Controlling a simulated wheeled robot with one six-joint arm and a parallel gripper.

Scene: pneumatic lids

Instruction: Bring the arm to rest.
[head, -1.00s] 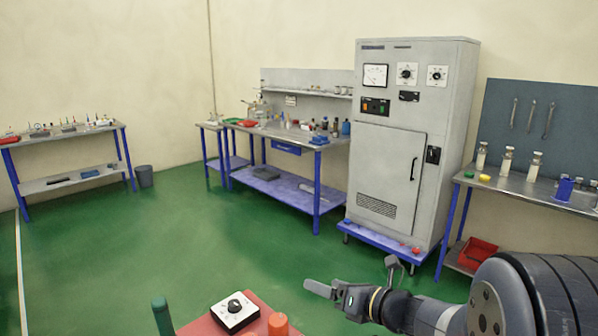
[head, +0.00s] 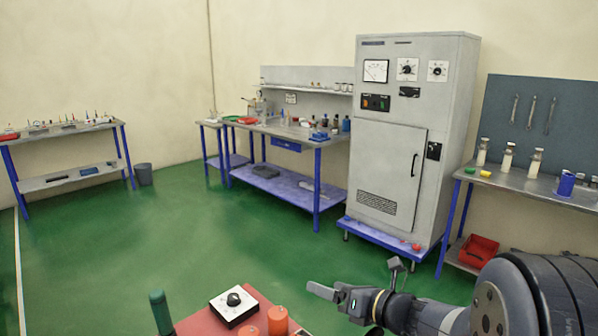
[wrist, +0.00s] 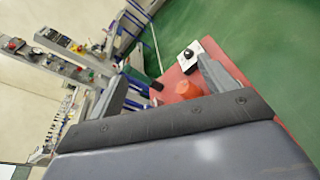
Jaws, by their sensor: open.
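My gripper (head: 322,290) is at the lower right of the head view, reaching left from my dark arm (head: 400,310). In the wrist view its two fingers (wrist: 162,88) stand wide apart, with nothing between them in hold. It is open and empty. In the head view it is to the right of a red surface (head: 193,325) that carries a white box with a black knob (head: 233,306) and orange cylinders (head: 277,320).
A dark green cylinder (head: 160,312) stands by the red surface. A tall grey cabinet (head: 390,180) stands behind my gripper. A right-hand bench (head: 535,190) holds bottles, with a red bin (head: 478,252) below. Green floor (head: 180,240) is clear at middle left.

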